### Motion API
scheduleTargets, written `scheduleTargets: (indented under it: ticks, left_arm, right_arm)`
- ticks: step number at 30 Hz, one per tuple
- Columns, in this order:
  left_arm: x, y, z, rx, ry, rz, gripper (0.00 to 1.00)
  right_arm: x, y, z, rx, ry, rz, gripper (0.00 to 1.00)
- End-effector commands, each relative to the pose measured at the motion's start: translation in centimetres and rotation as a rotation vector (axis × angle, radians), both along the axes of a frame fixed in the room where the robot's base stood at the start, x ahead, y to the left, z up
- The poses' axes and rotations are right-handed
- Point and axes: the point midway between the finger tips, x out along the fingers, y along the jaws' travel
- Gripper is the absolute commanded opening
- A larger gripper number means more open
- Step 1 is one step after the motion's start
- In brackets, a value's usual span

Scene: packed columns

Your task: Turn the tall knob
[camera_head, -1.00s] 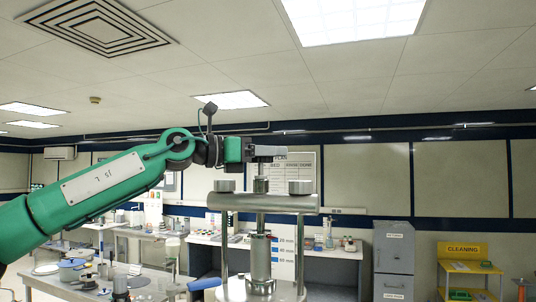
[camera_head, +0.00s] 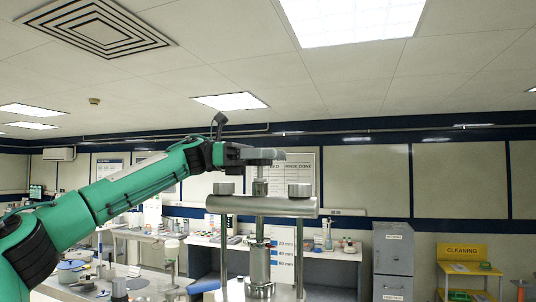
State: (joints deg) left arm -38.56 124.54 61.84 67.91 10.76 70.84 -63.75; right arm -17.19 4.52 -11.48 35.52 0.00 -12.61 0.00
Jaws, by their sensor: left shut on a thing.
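A grey metal press stands in the middle of the head view, with a thick crossbar (camera_head: 262,206) on upright posts. The tall knob (camera_head: 260,188) rises from the middle of the crossbar, between two short round caps. My left gripper (camera_head: 268,157) reaches in from the left, above the crossbar, and is shut on the top of the tall knob. The fingers hide the knob's upper end. A metal cylinder (camera_head: 260,262) sits below the crossbar, between the posts. My right gripper is not in view.
A bench (camera_head: 343,254) with bottles and small items stands behind the press. Grey cabinets (camera_head: 393,262) and a yellow cleaning stand (camera_head: 463,252) are at the right. A cluttered metal table lies at lower left. The air above the crossbar is clear apart from my arm.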

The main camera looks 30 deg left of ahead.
Motion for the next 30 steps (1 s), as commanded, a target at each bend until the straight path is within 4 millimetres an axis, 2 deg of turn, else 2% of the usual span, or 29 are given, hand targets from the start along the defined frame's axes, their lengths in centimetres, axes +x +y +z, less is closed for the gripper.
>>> scheduleTargets:
  ticks: [15, 21, 30]
  left_arm:
    - [-0.6, -0.2, -0.1, 0.004, 0.003, -0.437, 0.23]
    - [-0.8, -0.1, -0.2, 0.005, 0.002, -0.541, 0.23]
    - [-1.0, 0.0, -0.2, 0.007, 0.005, -0.609, 0.23]
  right_arm:
    - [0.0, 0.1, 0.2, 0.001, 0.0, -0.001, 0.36]
    - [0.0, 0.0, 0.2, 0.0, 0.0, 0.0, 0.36]
    - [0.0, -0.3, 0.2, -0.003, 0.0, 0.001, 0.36]
